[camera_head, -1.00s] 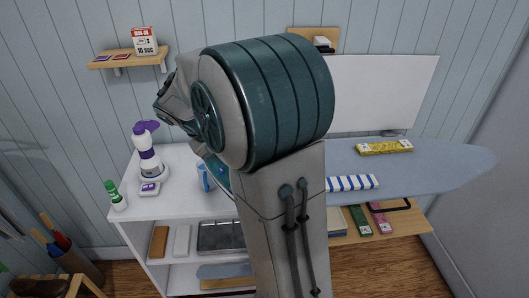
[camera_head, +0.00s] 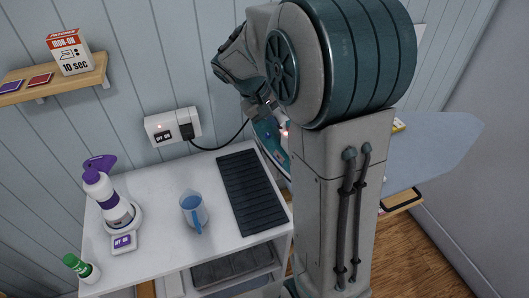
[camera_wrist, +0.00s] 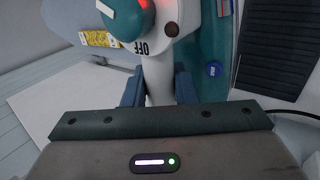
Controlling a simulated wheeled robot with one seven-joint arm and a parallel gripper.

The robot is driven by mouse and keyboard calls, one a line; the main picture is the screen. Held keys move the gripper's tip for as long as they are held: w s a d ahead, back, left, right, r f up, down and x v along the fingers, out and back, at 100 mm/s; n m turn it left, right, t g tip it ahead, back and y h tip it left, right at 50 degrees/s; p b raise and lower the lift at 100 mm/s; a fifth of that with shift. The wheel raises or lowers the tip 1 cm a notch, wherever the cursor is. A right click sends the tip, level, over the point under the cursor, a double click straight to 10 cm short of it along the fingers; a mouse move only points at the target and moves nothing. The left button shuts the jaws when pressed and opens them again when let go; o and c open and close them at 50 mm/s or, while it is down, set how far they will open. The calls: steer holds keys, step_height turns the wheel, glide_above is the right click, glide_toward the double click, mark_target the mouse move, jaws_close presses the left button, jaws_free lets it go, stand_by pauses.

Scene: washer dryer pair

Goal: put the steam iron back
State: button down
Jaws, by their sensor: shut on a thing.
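The steam iron (camera_head: 270,136), teal and white with a red light, is partly hidden behind my arm in the head view. It hangs over the right end of the white cabinet top (camera_head: 160,180), beside the black ribbed mat (camera_head: 252,192). My gripper (camera_head: 262,106) is shut on it. In the wrist view the iron's pale handle (camera_wrist: 158,78) is between the fingers of my gripper (camera_wrist: 158,90), with an OFF mark and red light above. The ribbed mat also shows at the upper right there (camera_wrist: 280,45). The iron's underside is hidden.
A black cord runs from the wall socket (camera_head: 172,126) toward the iron. The ironing board (camera_head: 430,150) is at right.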

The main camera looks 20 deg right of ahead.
steer(key=w+a+f+p, duration=0.2)
steer(key=a+f+p, duration=0.1)
steer(key=a+f, duration=0.7)
steer(key=shift+w+a+f+p, duration=0.15)
steer(key=shift+w+f+p, duration=0.1)
steer(key=shift+w+p, duration=0.05)
steer(key=shift+f, duration=0.1)
steer(key=c, duration=1.6)
jaws_free()
steer(key=shift+f, duration=0.1)
steer(key=o, duration=0.4)
steer(key=shift+o, duration=0.2)
steer(key=shift+r, duration=0.2)
